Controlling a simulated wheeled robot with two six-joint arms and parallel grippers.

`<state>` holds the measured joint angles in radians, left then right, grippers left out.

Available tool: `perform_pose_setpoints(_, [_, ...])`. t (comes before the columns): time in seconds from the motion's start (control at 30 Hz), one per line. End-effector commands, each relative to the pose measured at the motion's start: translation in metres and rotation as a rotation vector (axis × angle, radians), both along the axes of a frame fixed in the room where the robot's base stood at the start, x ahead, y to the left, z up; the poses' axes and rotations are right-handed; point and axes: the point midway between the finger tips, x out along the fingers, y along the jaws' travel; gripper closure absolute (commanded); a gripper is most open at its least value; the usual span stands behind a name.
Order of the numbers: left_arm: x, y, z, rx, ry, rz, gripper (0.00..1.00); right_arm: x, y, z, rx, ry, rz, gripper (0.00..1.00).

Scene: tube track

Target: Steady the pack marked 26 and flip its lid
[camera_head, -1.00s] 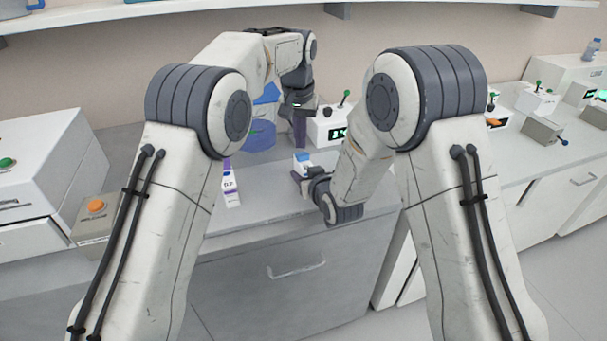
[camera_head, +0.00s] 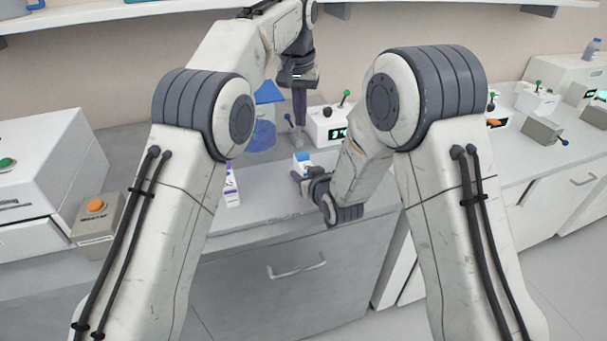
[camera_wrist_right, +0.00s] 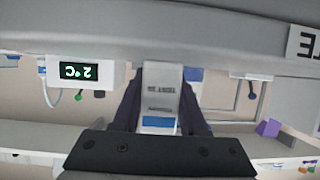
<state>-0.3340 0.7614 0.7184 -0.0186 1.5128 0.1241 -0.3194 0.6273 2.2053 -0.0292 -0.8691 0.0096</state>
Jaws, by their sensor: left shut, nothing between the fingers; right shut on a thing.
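A small white pack with a blue top (camera_head: 302,158) stands on the grey bench in the head view. In the right wrist view the pack (camera_wrist_right: 160,92) is upside down, with a blue band and small print too blurred to read surely. My right gripper (camera_head: 298,177) is shut on the pack, a dark finger on each side in the right wrist view. My left gripper (camera_head: 299,122) is shut and empty, with its fingers pointing down, above and behind the pack and apart from it. I cannot tell whether the lid is open or closed.
A white box with a green display (camera_head: 327,126) and a blue-tinted container (camera_head: 262,135) stand behind the pack. A white and purple carton (camera_head: 231,187) stands to its left. A box with an orange button (camera_head: 96,206) is further left. Bench between carton and pack is clear.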

Motion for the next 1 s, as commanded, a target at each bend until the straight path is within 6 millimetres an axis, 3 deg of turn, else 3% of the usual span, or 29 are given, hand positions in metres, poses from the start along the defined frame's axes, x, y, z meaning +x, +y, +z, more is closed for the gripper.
perform_pose_setpoints(0.07, [0.000, 0.000, 0.000, 0.000, 0.000, 0.000, 1.00, 0.000, 0.000, 0.000, 0.000, -0.001, 0.000, 1.00])
perform_pose_setpoints(0.1, [0.000, 0.000, 0.000, 0.000, 0.000, 0.000, 1.00, 0.000, 0.000, 0.000, 0.000, -0.001, 0.000, 0.50])
perform_pose_setpoints(0.17, [0.000, 0.000, 0.000, 0.000, 0.000, 0.000, 1.00, 0.000, 0.000, 0.000, 0.000, -0.001, 0.000, 0.27])
perform_pose_setpoints(0.2, [0.000, 0.000, 0.000, 0.000, 0.000, 0.000, 1.00, 0.000, 0.000, 0.000, 0.000, -0.001, 0.000, 0.23])
perform_pose_setpoints(0.57, [0.000, 0.000, -0.001, 0.000, 0.000, 0.000, 1.00, -0.004, -0.001, 0.002, 0.000, -0.001, 0.000, 0.23])
perform_pose_setpoints(1.0, [0.000, 0.000, -0.008, 0.000, 0.000, 0.000, 1.00, -0.072, -0.026, 0.031, 0.001, -0.002, 0.000, 0.23])
